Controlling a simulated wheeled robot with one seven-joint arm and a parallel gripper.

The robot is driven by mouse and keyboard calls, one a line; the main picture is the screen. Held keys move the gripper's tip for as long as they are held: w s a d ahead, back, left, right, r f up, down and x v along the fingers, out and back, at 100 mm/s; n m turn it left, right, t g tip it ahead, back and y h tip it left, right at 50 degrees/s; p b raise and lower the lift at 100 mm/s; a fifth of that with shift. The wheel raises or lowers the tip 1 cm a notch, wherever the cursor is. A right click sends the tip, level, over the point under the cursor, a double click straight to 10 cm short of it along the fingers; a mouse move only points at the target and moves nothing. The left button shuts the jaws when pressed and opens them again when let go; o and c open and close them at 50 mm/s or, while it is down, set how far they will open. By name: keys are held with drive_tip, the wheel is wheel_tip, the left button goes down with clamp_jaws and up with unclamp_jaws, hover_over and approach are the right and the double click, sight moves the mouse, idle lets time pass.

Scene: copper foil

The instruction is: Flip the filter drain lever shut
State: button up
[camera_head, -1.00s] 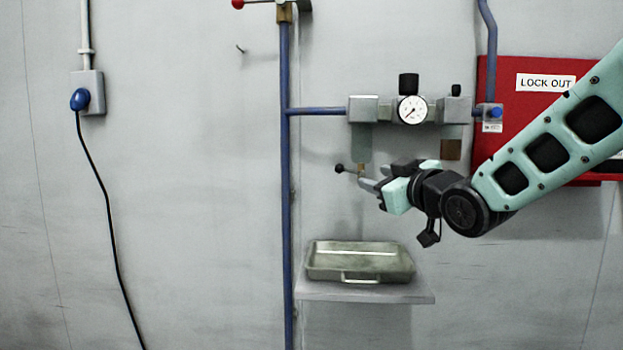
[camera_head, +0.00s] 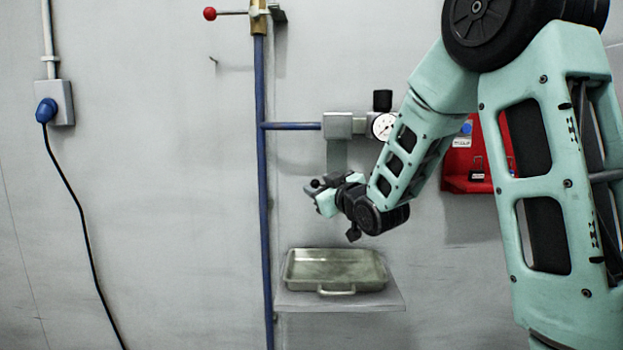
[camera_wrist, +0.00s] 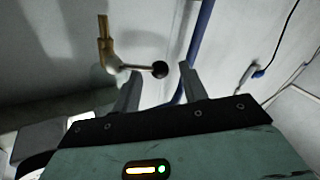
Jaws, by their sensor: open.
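The drain lever has a black ball knob (camera_wrist: 160,69) on a thin arm that sticks out sideways from a brass drain fitting (camera_wrist: 104,42). In the head view the knob (camera_head: 315,184) shows as a small dark ball at my gripper, below the filter bowl (camera_head: 337,155); the brass fitting is hidden there behind my gripper. My gripper (camera_wrist: 159,84) is open, with the knob appearing between its two fingertips in the wrist view. I cannot tell whether a finger touches the lever.
A metal tray (camera_head: 335,268) sits on a small shelf (camera_head: 395,303) below my gripper. A blue pipe (camera_head: 264,210) runs vertically at left. A pressure gauge (camera_head: 383,126) is above, partly behind my arm. A red lockout board (camera_head: 460,160) is mostly hidden.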

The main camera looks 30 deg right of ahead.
sight(317, 185)
drive_tip(key=shift+w+d, duration=0.15)
drive_tip(key=shift+w, duration=2.15)
clamp_jaws()
